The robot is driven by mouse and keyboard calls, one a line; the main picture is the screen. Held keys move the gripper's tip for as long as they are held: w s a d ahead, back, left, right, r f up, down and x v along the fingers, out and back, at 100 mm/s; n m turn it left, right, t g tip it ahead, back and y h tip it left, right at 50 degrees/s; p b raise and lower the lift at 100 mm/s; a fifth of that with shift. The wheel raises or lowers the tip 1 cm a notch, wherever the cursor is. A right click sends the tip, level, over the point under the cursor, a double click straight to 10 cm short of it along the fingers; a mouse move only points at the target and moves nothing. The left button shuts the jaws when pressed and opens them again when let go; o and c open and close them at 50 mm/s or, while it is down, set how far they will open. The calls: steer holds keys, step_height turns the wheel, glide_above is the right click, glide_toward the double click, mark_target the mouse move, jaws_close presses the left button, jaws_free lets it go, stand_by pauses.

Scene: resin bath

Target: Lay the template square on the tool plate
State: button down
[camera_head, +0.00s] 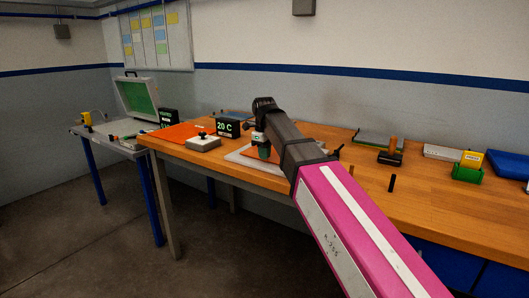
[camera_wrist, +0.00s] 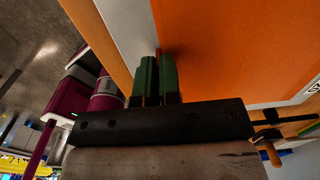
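An orange square sheet, which I take to be the template (camera_wrist: 235,50), lies over the pale grey tool plate (camera_wrist: 127,25) in the wrist view. A broad strip of bare plate shows along its left side, and a narrow strip shows below it. In the head view the plate (camera_head: 237,154) is partly hidden by my arm, with a bit of the orange sheet (camera_head: 275,156) beside the fingers. My gripper (camera_wrist: 157,78) has its green fingers close together at the sheet's left edge, with a thin brownish strip between them. Whether the sheet lies fully flat is hard to tell.
A 20 C display (camera_head: 227,127) stands left of the plate. A second orange mat (camera_head: 180,133) and a white box (camera_head: 203,143) lie further left. A wooden-handled tool (camera_head: 391,153) and a green holder (camera_head: 467,173) stand on the right of the wooden bench.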

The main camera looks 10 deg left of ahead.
steer(key=shift+f, duration=0.25)
steer(key=c, duration=1.2)
jaws_free()
steer(key=shift+r, duration=0.1)
steer(key=shift+r, duration=3.45)
